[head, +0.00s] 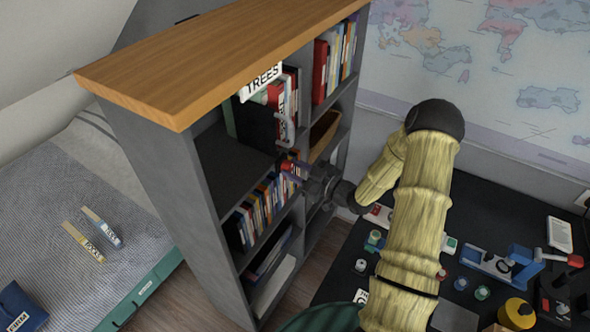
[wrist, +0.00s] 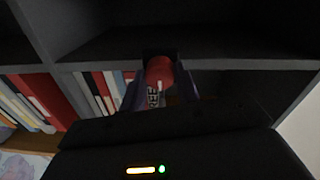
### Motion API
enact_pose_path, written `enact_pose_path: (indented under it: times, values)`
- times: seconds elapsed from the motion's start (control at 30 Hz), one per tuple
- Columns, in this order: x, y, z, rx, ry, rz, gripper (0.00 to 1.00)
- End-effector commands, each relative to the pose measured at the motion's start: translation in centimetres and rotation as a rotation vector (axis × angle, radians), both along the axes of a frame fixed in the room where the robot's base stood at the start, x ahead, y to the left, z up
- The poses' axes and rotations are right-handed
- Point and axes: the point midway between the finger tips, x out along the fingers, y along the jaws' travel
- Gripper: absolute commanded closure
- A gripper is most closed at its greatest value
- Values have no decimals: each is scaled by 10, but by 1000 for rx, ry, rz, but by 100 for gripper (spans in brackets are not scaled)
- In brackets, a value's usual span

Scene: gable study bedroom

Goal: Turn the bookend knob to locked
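In the wrist view the round red knob (wrist: 159,72) sits between the two dark fingers of my gripper (wrist: 162,80). A pale line marks the knob, and white lettering beside it seems to read FREE. The fingers are close on both sides of the knob; whether they press on it is too dark to tell. In the head view my gripper (head: 302,171) reaches into the grey bookcase (head: 190,190) at its middle, where a small red spot shows at the fingertips. The bookend body is mostly hidden and dark.
Shelf boards and uprights close in on the gripper. A dark table (head: 480,215) with coloured devices lies at right, a bed (head: 60,200) at left.

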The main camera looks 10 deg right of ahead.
Motion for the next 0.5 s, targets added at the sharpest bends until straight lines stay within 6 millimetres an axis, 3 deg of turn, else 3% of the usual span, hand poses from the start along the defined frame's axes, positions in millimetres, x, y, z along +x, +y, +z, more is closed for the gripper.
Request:
enact_pose_path:
  times: [0.5]
  values:
    - [0,0,0,45,46,-1,91]
